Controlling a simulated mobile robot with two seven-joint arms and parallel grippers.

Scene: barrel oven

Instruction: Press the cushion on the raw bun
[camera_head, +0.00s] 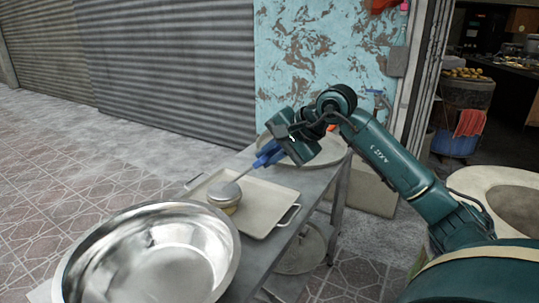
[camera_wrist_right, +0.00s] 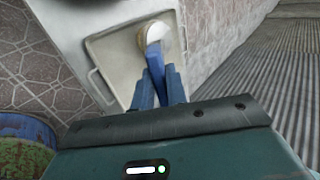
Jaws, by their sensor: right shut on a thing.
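The cushion (camera_head: 224,192), a round grey-topped pad with a thin handle, is low over the left part of a beige tray (camera_head: 262,213). A pale yellowish rim shows under it; I cannot tell whether this is the raw bun or the cushion's underside. My right gripper (camera_head: 264,156) has blue fingers shut on the cushion's handle, above the tray's back edge. In the right wrist view the cushion (camera_wrist_right: 155,40) shows pale beyond the fingertips (camera_wrist_right: 156,72), over the tray (camera_wrist_right: 115,65). The raw bun is not clearly visible. My left gripper is not in view.
A large shiny steel bowl (camera_head: 150,255) stands at the front left, close to the tray. A round pale board (camera_head: 318,152) lies behind the tray on the grey table (camera_head: 308,187). The tray's front right is bare. A round-mouthed barrel oven (camera_head: 490,190) stands at the right.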

